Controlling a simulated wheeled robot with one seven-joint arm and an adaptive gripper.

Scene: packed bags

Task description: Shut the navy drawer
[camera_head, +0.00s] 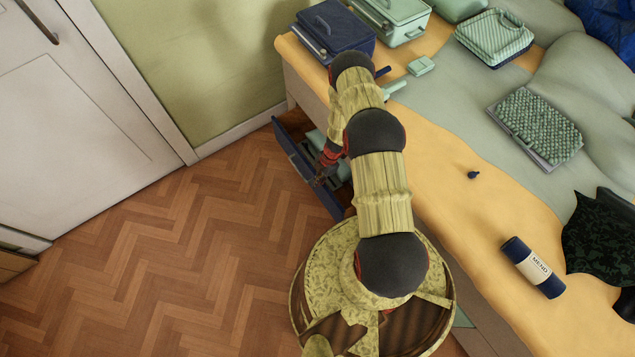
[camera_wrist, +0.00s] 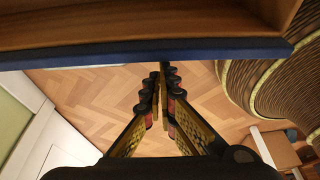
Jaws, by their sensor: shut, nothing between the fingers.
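The navy drawer (camera_head: 291,149) stands pulled out from the left side of the wooden unit, with pale green things inside it. In the wrist view, its navy edge (camera_wrist: 120,54) crosses the top of the picture, with brown wood above it. My gripper (camera_head: 320,181) is beside the drawer's front, partly hidden by my arm in the head view. In the wrist view, the gripper's fingers (camera_wrist: 162,70) are together and empty, with their tips close to the navy edge. I cannot tell whether they touch it.
The wooden top (camera_head: 440,165) holds a navy case (camera_head: 335,27), green cases (camera_head: 393,18), a green woven bag (camera_head: 535,125) and a navy and white roll (camera_head: 533,267). A white door (camera_head: 75,110) is at the left. The herringbone floor (camera_head: 190,255) left of the drawer is clear.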

